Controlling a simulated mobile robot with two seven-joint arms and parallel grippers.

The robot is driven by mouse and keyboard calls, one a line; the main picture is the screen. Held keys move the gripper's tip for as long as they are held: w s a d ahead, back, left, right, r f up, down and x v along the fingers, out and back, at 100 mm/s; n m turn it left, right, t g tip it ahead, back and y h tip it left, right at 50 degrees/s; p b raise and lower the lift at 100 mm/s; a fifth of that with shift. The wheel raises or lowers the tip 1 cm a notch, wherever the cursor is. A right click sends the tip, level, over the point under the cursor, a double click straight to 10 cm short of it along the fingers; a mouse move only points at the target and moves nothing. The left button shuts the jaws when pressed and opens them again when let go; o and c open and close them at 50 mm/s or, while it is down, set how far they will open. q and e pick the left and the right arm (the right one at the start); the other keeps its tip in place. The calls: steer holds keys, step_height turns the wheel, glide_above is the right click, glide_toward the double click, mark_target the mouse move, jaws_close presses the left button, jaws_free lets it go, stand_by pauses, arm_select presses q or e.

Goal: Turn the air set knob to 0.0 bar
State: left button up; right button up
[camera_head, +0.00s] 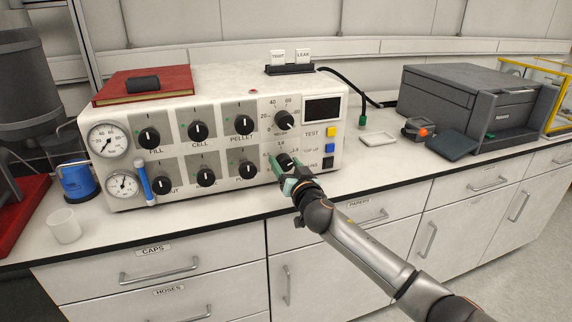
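The white control panel (220,110) stands on the bench with several black knobs in two rows and two dial gauges at its left end. Whether the fingers touch the knob is not clear. My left gripper is not in view.
A knob with a larger scale (284,120) sits just above, beside a dark display (322,108) and coloured buttons. A blue-and-white stick (145,182) leans at the panel's left. A white cup (64,226) and blue container (77,180) stand left. A dark grey machine (464,100) stands right.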

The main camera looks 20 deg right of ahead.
jaws_close()
stand_by(0.3)
